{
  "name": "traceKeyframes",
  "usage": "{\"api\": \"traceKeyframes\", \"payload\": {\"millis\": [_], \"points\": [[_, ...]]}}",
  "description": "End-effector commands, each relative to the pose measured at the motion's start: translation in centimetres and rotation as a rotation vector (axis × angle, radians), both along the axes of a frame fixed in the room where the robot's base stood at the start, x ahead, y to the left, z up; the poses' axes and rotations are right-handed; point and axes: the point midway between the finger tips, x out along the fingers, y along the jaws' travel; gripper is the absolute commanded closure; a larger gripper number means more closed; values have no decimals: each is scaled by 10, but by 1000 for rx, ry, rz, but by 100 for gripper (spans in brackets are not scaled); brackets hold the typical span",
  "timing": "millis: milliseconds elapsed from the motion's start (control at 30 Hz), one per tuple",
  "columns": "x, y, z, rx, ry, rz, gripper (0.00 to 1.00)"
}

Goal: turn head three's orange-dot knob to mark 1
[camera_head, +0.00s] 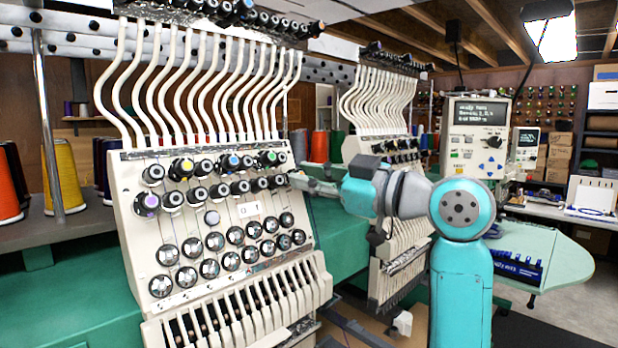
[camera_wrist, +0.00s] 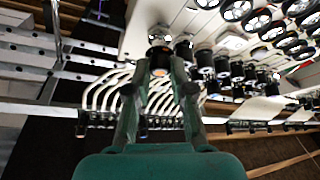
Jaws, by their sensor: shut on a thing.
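The near thread head (camera_head: 225,190) is a cream panel with two rows of black-sided knobs above a grid of silver discs. Some knob caps carry coloured dots: yellow (camera_head: 182,168), blue (camera_head: 229,162), green (camera_head: 267,158) and purple (camera_head: 146,204). My gripper (camera_head: 292,179) is at the panel's right edge, at the end of the lower knob row. In the wrist view my gripper (camera_wrist: 160,62) has its fingers either side of a dark knob (camera_wrist: 160,57) and is shut on it.
Several more knobs (camera_wrist: 205,62) stand close beside the held one. Curved white thread tubes (camera_head: 210,80) rise above the panel. A second head (camera_head: 405,240) stands behind my arm. A control box with a screen (camera_head: 478,135) is further right. Thread cones (camera_head: 62,175) stand at left.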

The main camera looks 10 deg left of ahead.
Motion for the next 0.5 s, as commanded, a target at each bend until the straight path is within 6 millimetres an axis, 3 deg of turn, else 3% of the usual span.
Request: {"api": "traceKeyframes", "payload": {"millis": [500], "points": [[3,-1,2,-281,-357,175,100]]}}
